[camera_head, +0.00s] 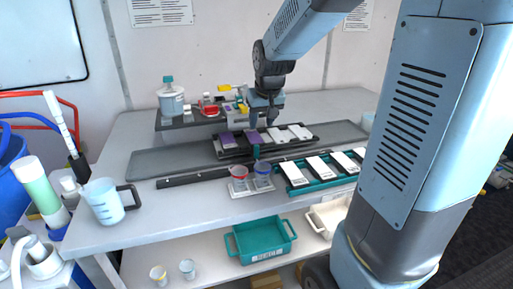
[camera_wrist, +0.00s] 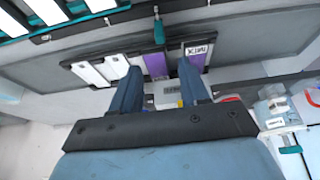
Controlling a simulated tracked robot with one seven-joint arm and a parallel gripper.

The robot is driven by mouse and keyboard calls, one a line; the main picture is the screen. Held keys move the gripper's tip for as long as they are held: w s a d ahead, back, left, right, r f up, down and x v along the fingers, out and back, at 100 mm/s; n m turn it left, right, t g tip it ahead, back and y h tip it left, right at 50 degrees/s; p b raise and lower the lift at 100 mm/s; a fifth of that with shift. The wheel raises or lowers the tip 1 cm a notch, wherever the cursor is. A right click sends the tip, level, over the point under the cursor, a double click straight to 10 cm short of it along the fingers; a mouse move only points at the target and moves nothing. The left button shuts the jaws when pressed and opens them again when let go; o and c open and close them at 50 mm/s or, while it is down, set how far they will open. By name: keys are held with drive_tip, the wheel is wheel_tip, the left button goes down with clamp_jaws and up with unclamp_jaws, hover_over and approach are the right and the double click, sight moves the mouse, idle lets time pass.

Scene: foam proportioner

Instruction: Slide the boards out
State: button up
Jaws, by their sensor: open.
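A dark holder (camera_head: 232,154) on the grey slab carries a row of boards. Two are purple-marked (camera_head: 252,136) on the left and two are white (camera_head: 279,136) on the right. My gripper (camera_head: 265,118) is open above the back of the row, pointing down. In the wrist view my gripper (camera_wrist: 160,92) has its fingers apart, with a purple board (camera_wrist: 156,66) seen between them. A board marked "MIX" (camera_wrist: 198,48) lies right of it and white boards (camera_wrist: 90,75) lie left. I cannot tell whether the fingers touch any board.
A dark bar with a teal handle (camera_head: 256,153) lies in front of the holder. A jug (camera_head: 104,201) stands at left. Bottles and small items crowd the back shelf.

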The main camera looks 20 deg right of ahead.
sight(257, 146)
drive_tip(key=x, duration=1.3)
drive_tip(key=shift+w+f, duration=0.15)
drive_tip(key=shift+f, duration=0.15)
clamp_jaws()
